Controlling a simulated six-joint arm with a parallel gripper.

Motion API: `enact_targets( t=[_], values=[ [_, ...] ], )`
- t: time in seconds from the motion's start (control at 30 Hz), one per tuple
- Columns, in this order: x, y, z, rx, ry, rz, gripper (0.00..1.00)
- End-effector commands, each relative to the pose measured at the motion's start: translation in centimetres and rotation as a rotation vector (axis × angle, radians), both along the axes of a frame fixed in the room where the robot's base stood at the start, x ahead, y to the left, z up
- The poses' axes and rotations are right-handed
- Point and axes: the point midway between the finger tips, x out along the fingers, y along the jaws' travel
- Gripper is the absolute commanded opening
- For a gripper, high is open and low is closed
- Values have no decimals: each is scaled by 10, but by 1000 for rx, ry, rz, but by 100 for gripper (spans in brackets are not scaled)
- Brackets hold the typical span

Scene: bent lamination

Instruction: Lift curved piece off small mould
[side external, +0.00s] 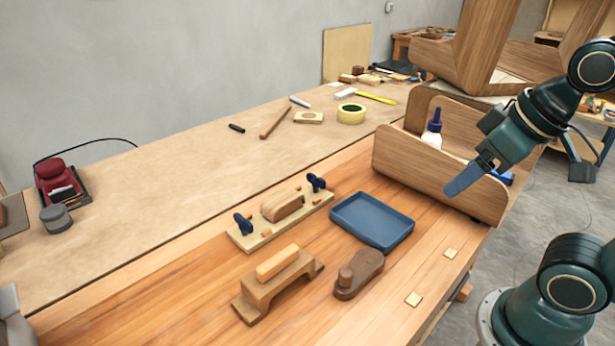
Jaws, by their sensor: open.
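A small mould (240,238) is a pale flat board on the bench with a blue knob near each end. A rounded brown wooden piece (283,205), which looks like the curved piece, sits on its middle between the knobs. Whether it is one part or a thin bent layer over a block cannot be told. My gripper (463,181) is open and empty, in the air at the right, in front of the curved wooden holder and well away from the mould. One finger largely hides the other.
An empty blue tray (345,212) lies right of the mould. A bridge-shaped wooden block with a handle (278,286) and a brown wooden plane-like tool (358,275) stand in front. A curved wooden holder (410,165) with a glue bottle (432,135) stands at the right.

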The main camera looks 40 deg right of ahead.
Motion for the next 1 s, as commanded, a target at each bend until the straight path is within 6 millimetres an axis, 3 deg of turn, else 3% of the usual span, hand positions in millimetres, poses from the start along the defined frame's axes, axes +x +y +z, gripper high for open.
enact_targets(
  t=[0.17,0.37,0.73,1.0],
  values=[
    [8,1,5,18,13,-31,71],
    [32,3,20,71,50,-129,71],
    [104,11,46,198,149,-417,71],
    [162,19,49,271,218,-639,71]
  ],
)
